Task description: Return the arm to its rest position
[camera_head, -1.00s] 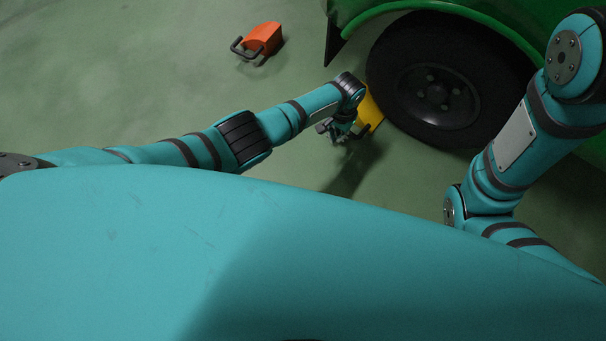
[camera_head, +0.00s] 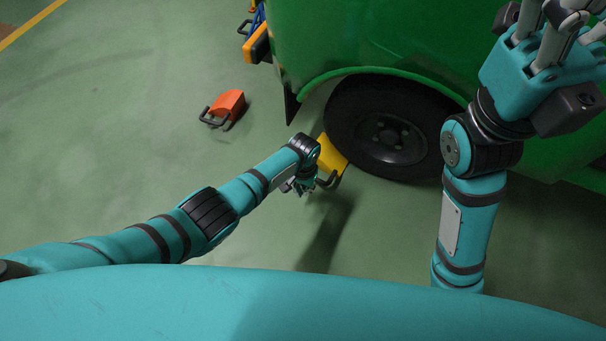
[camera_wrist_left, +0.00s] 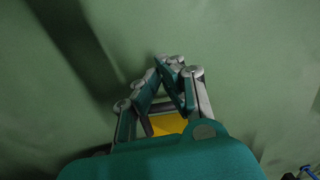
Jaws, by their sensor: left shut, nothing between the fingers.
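My left arm (camera_head: 210,218) reaches in from the left toward the wheel. My left gripper (camera_head: 298,187) is shut and empty, low over the floor just beside the yellow chock (camera_head: 331,158). In the left wrist view its fingers (camera_wrist_left: 172,64) meet at the tips, with a patch of the yellow chock (camera_wrist_left: 167,124) showing between the finger links. The chock stands against the wheel and its dark handle shows beside the gripper. My right arm (camera_head: 472,215) is bent upward at the right. My right gripper (camera_head: 556,30) points up, its fingertips cut off by the picture edge.
The black wheel (camera_head: 388,132) of a green vehicle (camera_head: 400,40) stands just beyond the left gripper. An orange chock (camera_head: 228,106) with a dark handle lies on the floor farther left. The green floor (camera_head: 110,150) at the left is clear.

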